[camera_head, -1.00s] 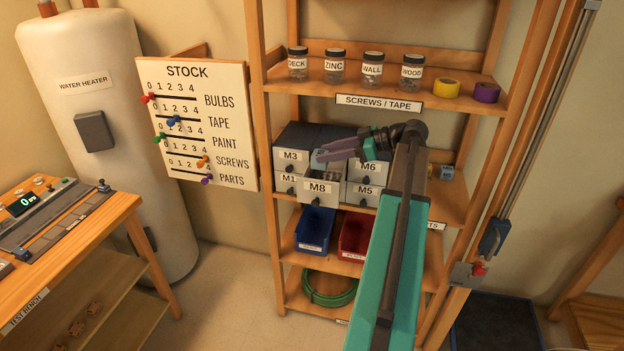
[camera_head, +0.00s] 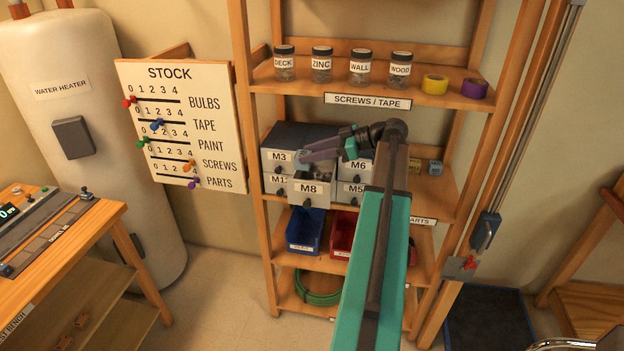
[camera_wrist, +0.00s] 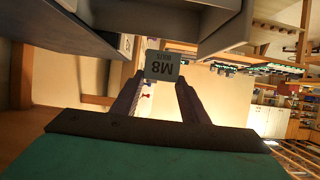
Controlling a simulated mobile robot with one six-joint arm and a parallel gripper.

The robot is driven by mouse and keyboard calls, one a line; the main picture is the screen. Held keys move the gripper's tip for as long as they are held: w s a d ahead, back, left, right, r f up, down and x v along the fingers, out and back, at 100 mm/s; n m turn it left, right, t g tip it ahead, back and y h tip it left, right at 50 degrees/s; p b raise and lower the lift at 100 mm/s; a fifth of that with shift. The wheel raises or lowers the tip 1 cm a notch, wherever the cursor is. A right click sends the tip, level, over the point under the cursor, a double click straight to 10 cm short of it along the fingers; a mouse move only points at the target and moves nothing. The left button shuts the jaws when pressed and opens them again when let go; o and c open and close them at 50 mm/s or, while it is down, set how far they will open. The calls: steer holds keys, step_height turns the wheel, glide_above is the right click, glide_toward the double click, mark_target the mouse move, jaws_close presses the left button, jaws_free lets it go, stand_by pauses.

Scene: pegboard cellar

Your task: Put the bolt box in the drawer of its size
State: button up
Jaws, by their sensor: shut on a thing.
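The bolt box (camera_wrist: 162,66) is a small grey-white box marked "M8 BOLTS", upside down in the wrist view. My gripper (camera_wrist: 162,84) is shut on it, with a finger on either side. In the head view my gripper (camera_head: 304,156) is above the M8 drawer (camera_head: 309,189), in front of the cabinet; the box cannot be made out there. The M8 drawer is pulled out towards the front. The M3 drawer (camera_head: 279,157), M6 drawer (camera_head: 358,166), M5 drawer (camera_head: 354,189) and a partly covered M1-something drawer (camera_head: 276,181) look shut.
Jars (camera_head: 361,68) and two tape rolls stand on the shelf above. A blue bin (camera_head: 305,232) and a red bin (camera_head: 342,236) are on the shelf below. Small boxes (camera_head: 434,167) sit right of the cabinet. Shelf posts flank it, and a stock board (camera_head: 178,125) is at left.

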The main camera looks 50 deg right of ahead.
steer(key=shift+f+p, duration=0.8)
steer(key=shift+f, duration=1.7)
steer(key=shift+s+f+p, duration=0.1)
steer(key=shift+f+p, duration=0.65)
steer(key=shift+f, duration=1.15)
steer(key=shift+f, duration=0.1)
steer(key=o, duration=1.2)
steer(key=shift+o, duration=0.2)
steer(key=b+v, duration=0.5)
steer(key=v, duration=0.7)
